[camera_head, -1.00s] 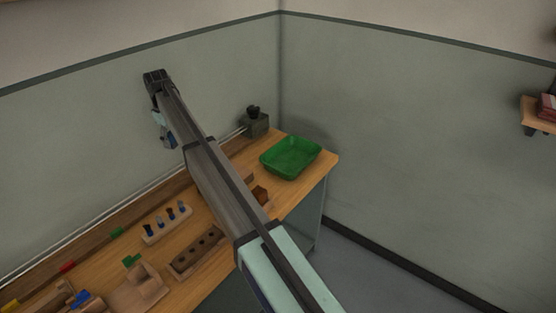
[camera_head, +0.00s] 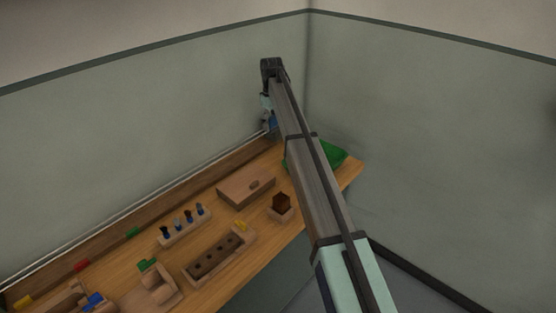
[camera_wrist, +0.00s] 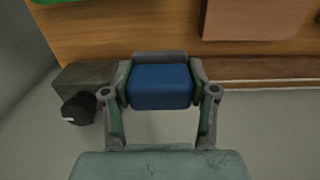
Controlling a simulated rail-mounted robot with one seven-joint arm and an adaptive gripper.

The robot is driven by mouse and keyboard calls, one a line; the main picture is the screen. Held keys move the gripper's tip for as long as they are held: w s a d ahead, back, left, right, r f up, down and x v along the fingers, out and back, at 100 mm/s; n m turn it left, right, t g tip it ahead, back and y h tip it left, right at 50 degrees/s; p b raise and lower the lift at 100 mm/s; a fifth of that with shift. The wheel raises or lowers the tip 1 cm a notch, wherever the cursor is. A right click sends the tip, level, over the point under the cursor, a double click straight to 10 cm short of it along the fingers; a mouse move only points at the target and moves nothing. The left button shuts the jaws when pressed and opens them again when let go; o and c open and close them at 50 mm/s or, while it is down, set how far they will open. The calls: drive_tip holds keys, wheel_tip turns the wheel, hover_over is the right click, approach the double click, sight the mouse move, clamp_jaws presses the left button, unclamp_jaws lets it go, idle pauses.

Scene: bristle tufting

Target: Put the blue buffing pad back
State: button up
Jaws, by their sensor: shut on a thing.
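The blue buffing pad (camera_wrist: 160,86) sits between the fingers of my gripper (camera_wrist: 162,93) in the wrist view. My gripper is shut on it and holds it above the bench's back edge. In the head view my gripper (camera_head: 268,122) hangs near the back wall, at the far right part of the bench; a bit of blue shows there. The place the pad belongs to cannot be told for sure from these frames.
The wooden bench (camera_head: 180,275) holds a green tray (camera_head: 334,153), partly behind my arm, a lidded wooden box (camera_head: 245,187), a peg rack (camera_head: 186,229) and a holed block (camera_head: 216,257). A dark box with a black knob (camera_wrist: 77,109) stands left of my gripper in the wrist view.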

sight(273, 164)
wheel_tip(273, 164, down, 17)
drive_tip(key=p, duration=0.3)
drive_tip(key=shift+f, duration=0.1)
drive_tip(key=shift+f, duration=0.2)
drive_tip(key=o, duration=1.1)
drive_tip(key=shift+r, duration=0.1)
wheel_tip(273, 164, up, 12)
drive_tip(key=shift+r+b, duration=0.15)
drive_tip(key=shift+b, duration=0.95)
